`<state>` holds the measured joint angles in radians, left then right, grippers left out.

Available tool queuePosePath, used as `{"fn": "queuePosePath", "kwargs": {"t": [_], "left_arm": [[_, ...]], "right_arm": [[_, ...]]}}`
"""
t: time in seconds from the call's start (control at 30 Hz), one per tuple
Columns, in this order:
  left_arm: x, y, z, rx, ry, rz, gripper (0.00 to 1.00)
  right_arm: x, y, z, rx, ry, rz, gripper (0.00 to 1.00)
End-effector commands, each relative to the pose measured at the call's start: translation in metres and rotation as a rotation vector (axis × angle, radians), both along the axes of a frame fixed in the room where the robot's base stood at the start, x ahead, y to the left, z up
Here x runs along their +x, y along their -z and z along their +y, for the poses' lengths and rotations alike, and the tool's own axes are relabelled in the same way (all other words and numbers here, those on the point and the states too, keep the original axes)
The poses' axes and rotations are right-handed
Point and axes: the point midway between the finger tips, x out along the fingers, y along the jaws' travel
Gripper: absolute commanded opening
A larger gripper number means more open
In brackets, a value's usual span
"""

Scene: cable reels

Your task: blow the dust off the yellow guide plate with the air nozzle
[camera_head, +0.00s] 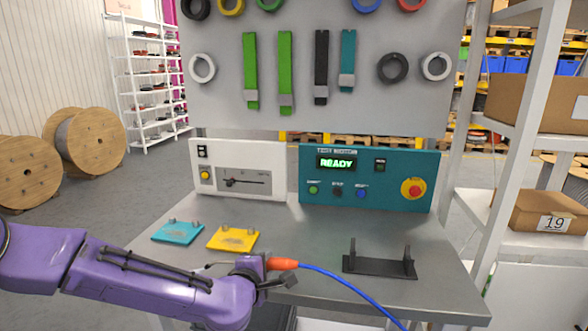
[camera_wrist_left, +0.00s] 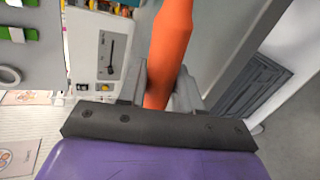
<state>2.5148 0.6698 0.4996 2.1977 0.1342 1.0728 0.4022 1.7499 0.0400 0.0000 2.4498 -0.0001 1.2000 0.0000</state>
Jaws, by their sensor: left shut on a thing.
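The yellow guide plate (camera_head: 232,238) lies flat on the grey bench, with two small pegs on its back edge and a greyish patch on its top. My left gripper (camera_head: 268,268) is in front of the plate, to its lower right in the head view. It is shut on the orange air nozzle (camera_head: 284,263), which also shows between the fingers in the left wrist view (camera_wrist_left: 168,60). A blue hose (camera_head: 345,283) runs from the nozzle to the right and over the front of the bench. My right gripper is not in view.
A teal plate (camera_head: 178,232) lies left of the yellow one. A black two-post stand (camera_head: 380,266) is at the right of the bench. A white panel (camera_head: 238,170) and a teal control box (camera_head: 369,178) reading READY stand behind. The bench middle is clear.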

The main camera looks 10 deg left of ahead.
Motion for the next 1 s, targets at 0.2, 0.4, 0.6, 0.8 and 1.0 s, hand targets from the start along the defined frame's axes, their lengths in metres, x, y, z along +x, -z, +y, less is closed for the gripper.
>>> {"fn": "queuePosePath", "kwargs": {"t": [0.2,0.4,0.6,0.8,1.0], "left_arm": [[0.088,-0.104,-0.014,-0.199,-0.049,-0.08,0.0],[0.119,-0.174,-0.031,-0.311,-0.035,-0.113,0.0],[0.124,-0.184,-0.033,-0.336,-0.027,-0.116,0.0],[0.125,-0.161,-0.021,-0.336,-0.03,-0.116,0.0],[0.127,-0.134,-0.005,-0.336,-0.031,-0.116,0.0]], "right_arm": [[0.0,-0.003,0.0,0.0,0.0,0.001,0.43],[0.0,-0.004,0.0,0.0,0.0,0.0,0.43],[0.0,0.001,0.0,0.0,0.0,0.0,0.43],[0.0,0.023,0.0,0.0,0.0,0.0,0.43],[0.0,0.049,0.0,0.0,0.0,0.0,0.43]]}}
